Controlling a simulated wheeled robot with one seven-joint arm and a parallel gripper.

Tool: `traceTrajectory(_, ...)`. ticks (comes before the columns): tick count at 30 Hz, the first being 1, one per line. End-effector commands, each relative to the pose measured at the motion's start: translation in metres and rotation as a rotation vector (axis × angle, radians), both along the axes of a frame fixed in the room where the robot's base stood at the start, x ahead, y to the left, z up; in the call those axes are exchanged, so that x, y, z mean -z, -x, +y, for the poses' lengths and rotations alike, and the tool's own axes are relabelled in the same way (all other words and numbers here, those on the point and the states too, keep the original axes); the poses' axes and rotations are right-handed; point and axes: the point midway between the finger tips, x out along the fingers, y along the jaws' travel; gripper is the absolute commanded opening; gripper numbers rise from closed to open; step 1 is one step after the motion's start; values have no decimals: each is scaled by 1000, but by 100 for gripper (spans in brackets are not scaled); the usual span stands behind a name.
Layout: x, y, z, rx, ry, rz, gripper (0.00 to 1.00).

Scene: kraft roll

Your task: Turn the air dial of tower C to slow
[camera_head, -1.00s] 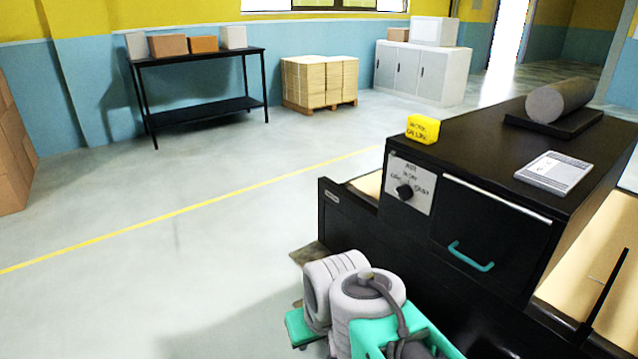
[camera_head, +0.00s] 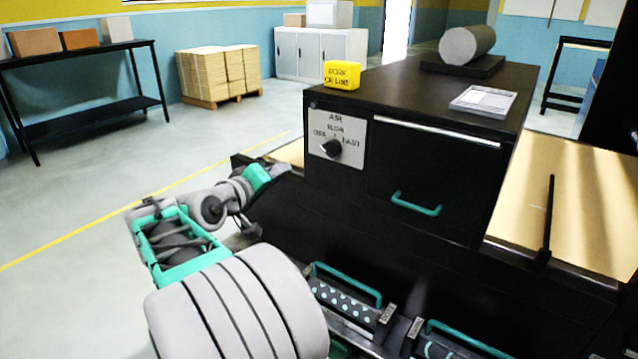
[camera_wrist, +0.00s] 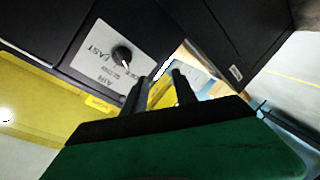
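The air dial (camera_head: 330,147) is a round black knob on a white panel (camera_head: 349,131) on the front of a black cabinet. The panel reads AIR, with SLOW above the knob and FAST at right; the left word is unclear. In the wrist view the dial (camera_wrist: 122,54) shows upside down, with a light mark on the side towards the small middle word. Its exact setting is hard to tell. My gripper (camera_wrist: 160,88) has two dark fingers apart with nothing between them, beside the panel and clear of the knob. In the head view my arm reaches to the panel's lower left.
A drawer with a teal handle (camera_head: 415,204) is right of the panel. A yellow block (camera_head: 342,75), a booklet (camera_head: 483,101) and a grey roll (camera_head: 467,44) are on the cabinet top. Teal-handled trays (camera_head: 345,285) lie low in front. Open floor lies left.

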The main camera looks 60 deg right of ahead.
Motion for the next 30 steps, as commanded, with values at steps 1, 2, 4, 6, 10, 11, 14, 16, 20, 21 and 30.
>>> traceTrajectory(1, 6, 21, -20, 76, 88, 59, 34)
traceTrajectory(2, -1, 31, -27, 111, 130, 90, 34)
traceTrajectory(4, -14, 45, -37, 160, 189, 135, 34)
traceTrajectory(6, -21, 51, -44, 176, 207, 149, 34)
traceTrajectory(10, -23, 57, -66, 179, 206, 148, 34)
traceTrajectory(11, -23, 58, -72, 180, 204, 148, 34)
traceTrajectory(14, -23, 61, -92, 180, 204, 147, 34)
traceTrajectory(16, -23, 62, -103, 178, 203, 146, 34)
traceTrajectory(20, -22, 63, -113, 175, 204, 144, 34)
traceTrajectory(21, -22, 63, -114, 175, 204, 144, 34)
traceTrajectory(30, -22, 63, -114, 173, 203, 144, 25)
